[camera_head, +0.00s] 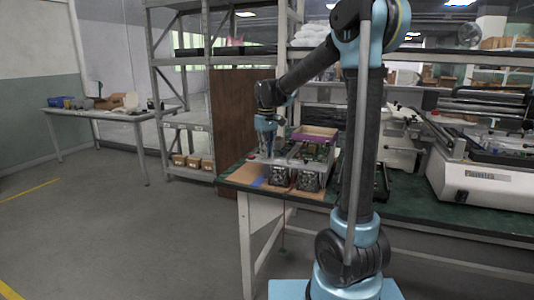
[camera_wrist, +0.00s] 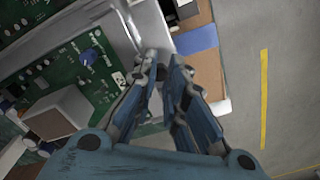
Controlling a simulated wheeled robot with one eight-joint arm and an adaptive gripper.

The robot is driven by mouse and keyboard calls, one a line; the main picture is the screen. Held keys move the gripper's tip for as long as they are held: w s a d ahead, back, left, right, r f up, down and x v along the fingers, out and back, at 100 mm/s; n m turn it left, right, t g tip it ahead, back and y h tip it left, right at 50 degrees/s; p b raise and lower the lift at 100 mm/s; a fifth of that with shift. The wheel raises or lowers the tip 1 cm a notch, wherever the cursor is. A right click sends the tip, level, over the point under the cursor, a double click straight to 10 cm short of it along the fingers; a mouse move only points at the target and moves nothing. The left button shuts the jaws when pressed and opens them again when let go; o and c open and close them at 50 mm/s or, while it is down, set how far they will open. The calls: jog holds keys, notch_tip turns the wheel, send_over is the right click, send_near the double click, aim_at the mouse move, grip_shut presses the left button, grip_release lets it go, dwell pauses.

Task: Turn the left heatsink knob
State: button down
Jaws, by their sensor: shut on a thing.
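Two open metal units stand side by side at the bench's left end, the left one (camera_head: 279,177) and the right one (camera_head: 309,181). My gripper (camera_head: 267,153) points down over the left unit. In the wrist view my gripper (camera_wrist: 166,62) has its fingertips close together at the unit's bright metal edge, beside a green circuit board (camera_wrist: 65,75). It is shut on the left heatsink knob, which the fingers hide almost wholly. The knob's turn angle cannot be seen.
A blue patch (camera_wrist: 197,40) lies on the bench close to the right of the fingers. A purple-rimmed box (camera_head: 315,133) stands behind the units. A white machine (camera_head: 480,185) stands far right on the green bench. Open floor lies left of the bench.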

jog(key=n, duration=1.1)
jog(key=shift+d, duration=0.1)
jog(key=n, duration=0.3)
jog(key=shift+n, duration=0.4)
jog(key=n, duration=0.3)
jog(key=shift+n, duration=0.3)
jog(key=n, duration=0.3)
jog(key=shift+w+n, duration=0.1)
jog(key=shift+n, duration=0.2)
jog(key=n, duration=0.6)
